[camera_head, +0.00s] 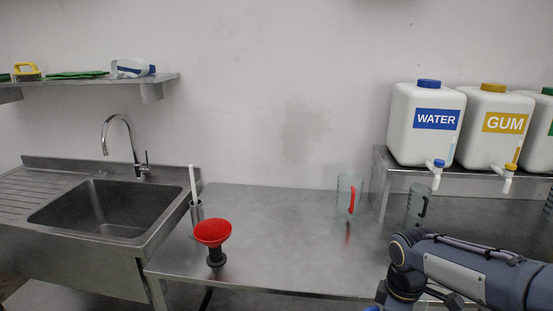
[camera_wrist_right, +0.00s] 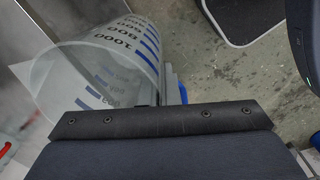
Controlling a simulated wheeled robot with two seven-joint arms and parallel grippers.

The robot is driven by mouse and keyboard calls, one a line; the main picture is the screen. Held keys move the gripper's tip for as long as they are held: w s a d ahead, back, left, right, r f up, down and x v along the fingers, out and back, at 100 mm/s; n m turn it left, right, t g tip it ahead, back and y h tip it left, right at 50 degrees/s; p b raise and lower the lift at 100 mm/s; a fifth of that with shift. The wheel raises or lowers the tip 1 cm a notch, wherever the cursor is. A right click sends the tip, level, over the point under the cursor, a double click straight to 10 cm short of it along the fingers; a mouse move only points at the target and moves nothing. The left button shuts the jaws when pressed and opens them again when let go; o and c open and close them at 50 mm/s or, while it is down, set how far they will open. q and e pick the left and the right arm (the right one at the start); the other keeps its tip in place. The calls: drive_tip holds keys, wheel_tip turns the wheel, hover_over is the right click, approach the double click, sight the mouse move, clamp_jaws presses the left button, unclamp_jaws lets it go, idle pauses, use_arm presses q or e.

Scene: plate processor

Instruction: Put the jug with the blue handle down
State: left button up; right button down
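The jug with the blue handle (camera_wrist_right: 110,62) fills the upper left of the right wrist view. It is clear, with dark numbers and blue marks, and is tilted in that picture. A bit of its blue handle (camera_wrist_right: 183,92) shows beside my right gripper (camera_wrist_right: 170,88). My right gripper appears shut on this handle; the fingers are mostly hidden behind the wrist housing. The floor shows beyond the jug. In the head view my right arm reaches in at the lower right, and its gripper is out of sight below. My left gripper is in neither view.
A steel table (camera_head: 270,240) has clear room in its middle. A red funnel (camera_head: 213,233) stands at its left, near the sink (camera_head: 100,210). A red-handled jug (camera_head: 348,190) and a dark-handled jug (camera_head: 418,203) stand at the right, near the shelf with WATER (camera_head: 412,130) and GUM (camera_head: 478,105) containers.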

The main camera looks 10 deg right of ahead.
drive_tip(key=w+a+f+m, duration=0.2)
drive_tip(key=a+f+m, duration=0.2)
drive_tip(key=f, duration=0.3)
drive_tip(key=w+a+f+m, duration=0.3)
drive_tip(key=f+m, duration=0.3)
drive_tip(key=f, duration=0.2)
drive_tip(key=shift+w+a, duration=0.25)
drive_tip(key=shift+a, duration=0.4)
